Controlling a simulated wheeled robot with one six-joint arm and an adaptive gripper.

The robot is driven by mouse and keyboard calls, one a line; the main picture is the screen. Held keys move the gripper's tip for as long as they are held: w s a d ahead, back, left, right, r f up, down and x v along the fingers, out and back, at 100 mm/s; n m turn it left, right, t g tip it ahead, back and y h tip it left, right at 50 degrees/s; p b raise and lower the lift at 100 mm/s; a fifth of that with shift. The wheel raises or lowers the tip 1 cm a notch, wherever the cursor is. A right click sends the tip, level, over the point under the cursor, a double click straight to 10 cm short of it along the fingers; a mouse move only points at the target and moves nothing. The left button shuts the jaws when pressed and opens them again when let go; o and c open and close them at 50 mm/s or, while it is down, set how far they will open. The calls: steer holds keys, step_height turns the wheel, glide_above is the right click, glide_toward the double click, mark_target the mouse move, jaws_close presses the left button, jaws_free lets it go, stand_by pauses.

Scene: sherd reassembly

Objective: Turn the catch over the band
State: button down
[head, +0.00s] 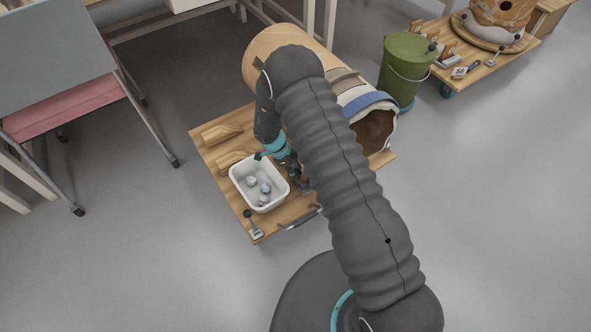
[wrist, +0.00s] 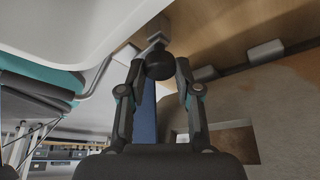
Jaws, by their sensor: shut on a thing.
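A large tan vessel (head: 262,48) lies on its side on a wooden trolley top, with a blue band (head: 368,103) across its pale part. In the wrist view a dark round knob (wrist: 159,65) sits between my gripper's (wrist: 158,78) fingertips, on a metal catch (wrist: 152,43) fixed near the wooden board. My gripper is shut on this knob. A blue strip (wrist: 143,122), apparently the band, shows behind the fingers. In the head view my gripper (head: 292,175) is low between the white tray and the vessel; my arm hides the held catch and much of the band.
The white tray (head: 236,173) holding several small pale pieces stands close left of my gripper. Another black-knobbed catch (head: 252,223) is at the trolley's front corner. Wooden blocks (head: 221,133) lie on its left side. A green bucket (head: 408,58) stands behind right. The floor at right is clear.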

steer(key=shift+m+g, duration=0.3)
steer(key=shift+m, duration=0.4)
steer(key=c, duration=0.8)
jaws_free()
steer(key=v, duration=1.2)
steer(key=shift+w+d+m, duration=0.1)
steer(key=shift+w+m, duration=0.05)
steer(key=shift+m, duration=0.15)
